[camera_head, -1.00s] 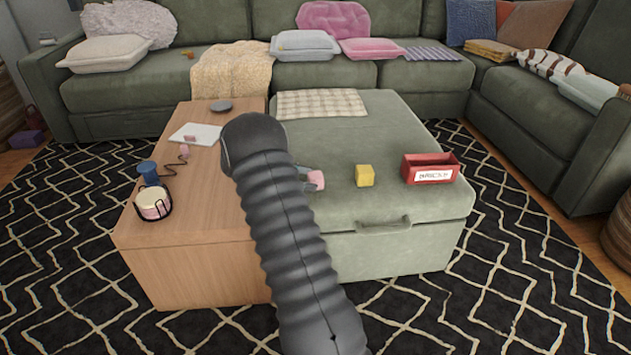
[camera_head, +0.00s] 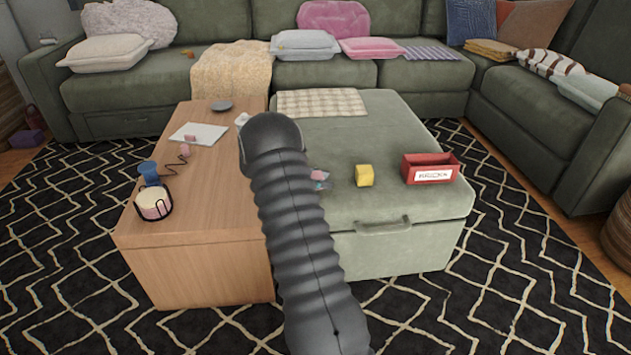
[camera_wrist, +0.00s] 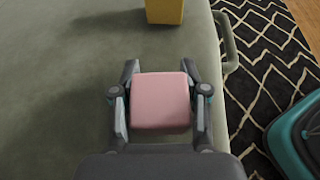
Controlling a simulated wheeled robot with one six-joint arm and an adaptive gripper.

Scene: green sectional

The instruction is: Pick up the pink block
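The pink block (camera_wrist: 161,101) sits between the two fingers of my gripper (camera_wrist: 160,72) in the wrist view. One finger is on each side of it, with what look like narrow gaps, so my gripper appears open around it; contact at the fingertips is hard to tell. In the head view, the pink block (camera_head: 318,174) shows only in part on the green ottoman (camera_head: 400,130), just right of my arm. A gripper part partly covers it there, and my arm hides most of the gripper.
A yellow block (camera_head: 364,175) stands to the right of the pink one, also at the top of the wrist view (camera_wrist: 164,10). A red labelled bin (camera_head: 431,176) is farther right. The wooden table (camera_head: 215,205) at left holds a cup, a candle holder and small items.

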